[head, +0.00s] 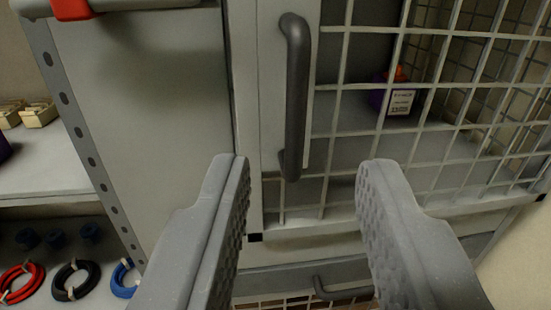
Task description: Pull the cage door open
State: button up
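The cage door (420,84) is a light grey frame with white wire mesh, and it looks shut against the cabinet. Its dark grey bar handle (296,100) stands upright near the left side of the door frame. My gripper (300,175) is open, with one finger to the lower left of the handle and the other to its lower right. The handle's lower end shows in the gap between the fingertips. Nothing is held, and I cannot tell how far the fingers are from the handle in depth.
Behind the mesh is a dark item with a white label (401,101). A second dark handle (343,290) is on a lower front. At left, an open shelf (50,160) holds tan blocks, and cable coils (72,280) lie below. A red part (72,8) is at top left.

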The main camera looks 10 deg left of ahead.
aim_at(297, 88)
jog(key=w+b, duration=0.1)
jog(key=w, duration=0.3)
jog(key=w+a+b, duration=0.1)
jog(key=w, duration=0.4)
jog(key=w+b, duration=0.1)
jog(key=w, duration=0.3)
jog(key=shift+w+a+f, duration=0.25)
jog(key=shift+a+f, duration=0.05)
jog(key=shift+a, duration=0.05)
jog(key=shift+c, duration=0.3)
grip_shut()
